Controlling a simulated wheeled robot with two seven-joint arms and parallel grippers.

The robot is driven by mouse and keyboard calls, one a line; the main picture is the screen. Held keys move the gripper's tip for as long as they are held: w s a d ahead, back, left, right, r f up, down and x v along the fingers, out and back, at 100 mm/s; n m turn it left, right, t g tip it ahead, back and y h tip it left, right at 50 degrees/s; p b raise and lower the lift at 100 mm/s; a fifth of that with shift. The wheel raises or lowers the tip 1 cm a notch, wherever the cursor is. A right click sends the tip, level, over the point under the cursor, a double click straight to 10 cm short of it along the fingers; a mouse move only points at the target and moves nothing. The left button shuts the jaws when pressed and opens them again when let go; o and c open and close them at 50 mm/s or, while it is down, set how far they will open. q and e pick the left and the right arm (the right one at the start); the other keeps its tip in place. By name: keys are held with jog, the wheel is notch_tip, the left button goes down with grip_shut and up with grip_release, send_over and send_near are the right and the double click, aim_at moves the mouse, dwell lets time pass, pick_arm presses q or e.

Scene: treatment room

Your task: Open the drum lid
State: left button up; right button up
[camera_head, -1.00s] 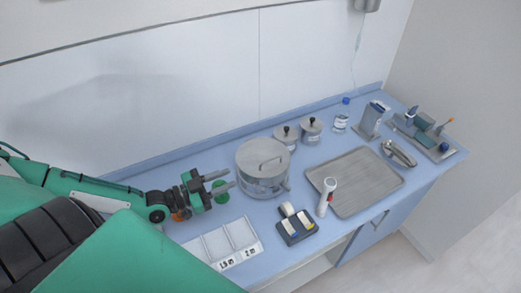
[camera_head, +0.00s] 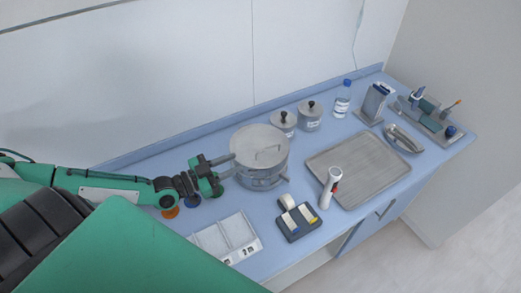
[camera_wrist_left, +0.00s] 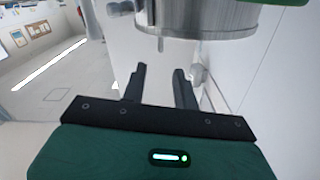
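The drum (camera_head: 262,178) is a round metal container standing on the blue counter, left of centre. Its flat lid (camera_head: 252,139) lies on top, closed, with a thin loop handle. The drum also fills the top of the left wrist view (camera_wrist_left: 205,22), with a small fitting below its rim. My left gripper (camera_head: 232,165) is at the drum's left side, its fingers pointing at the upper wall. The wrist view shows the two fingers (camera_wrist_left: 160,78) apart with nothing held between them. I cannot tell whether a fingertip touches the drum. My right gripper is not in view.
Two small lidded pots (camera_head: 310,120) stand behind the drum. A grey tray (camera_head: 375,175), a white handheld device (camera_head: 331,182) and a dark holder (camera_head: 298,226) are right of it. A white sectioned tray (camera_head: 213,242) lies in front. Orange (camera_head: 170,212) and blue (camera_head: 192,202) discs lie under my arm.

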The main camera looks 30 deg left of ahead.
aim_at(261, 151)
pick_arm(q)
jog(key=p+x, duration=0.2)
jog(key=x, duration=0.6)
jog(key=shift+w+r, duration=0.1)
jog(key=shift+w, duration=0.05)
jog(key=shift+x, duration=1)
grip_shut()
